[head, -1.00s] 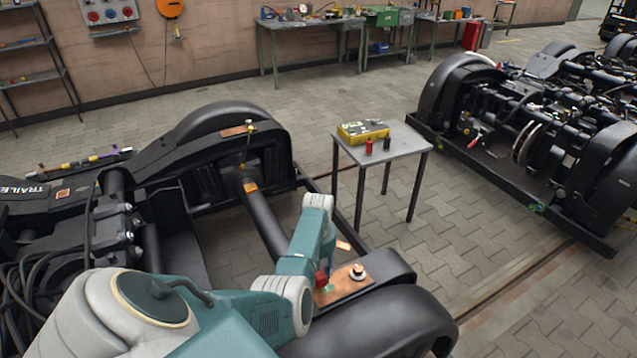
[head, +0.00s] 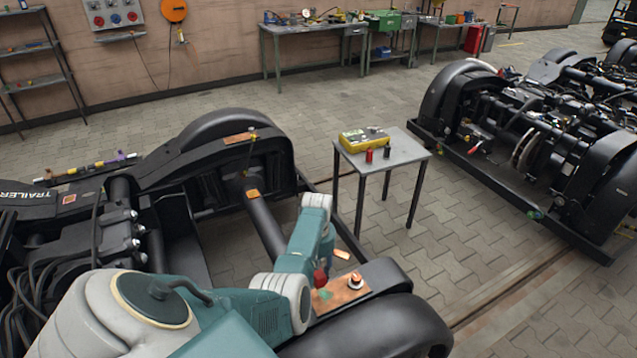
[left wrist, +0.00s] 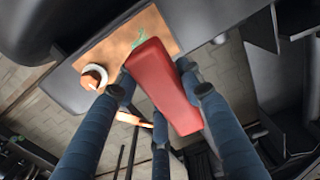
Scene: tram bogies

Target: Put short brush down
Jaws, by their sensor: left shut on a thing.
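The short brush (left wrist: 165,88) shows as a red block-like handle in the left wrist view, with a small green part by its far end. In the head view its red end (head: 320,276) shows below my left gripper (head: 325,262). The blue fingers of my left gripper (left wrist: 158,90) are closed around the red handle in the left wrist view. The brush is over or at a copper-coloured plate (head: 345,296) on the black bogie; I cannot tell whether it touches the plate. My right gripper is not in view.
A white-and-orange knob (head: 355,281) stands on the plate beside the brush. A small grey table (head: 408,152) holds a yellow box (head: 364,139) and two small cylinders. Another bogie (head: 470,100) stands at the right.

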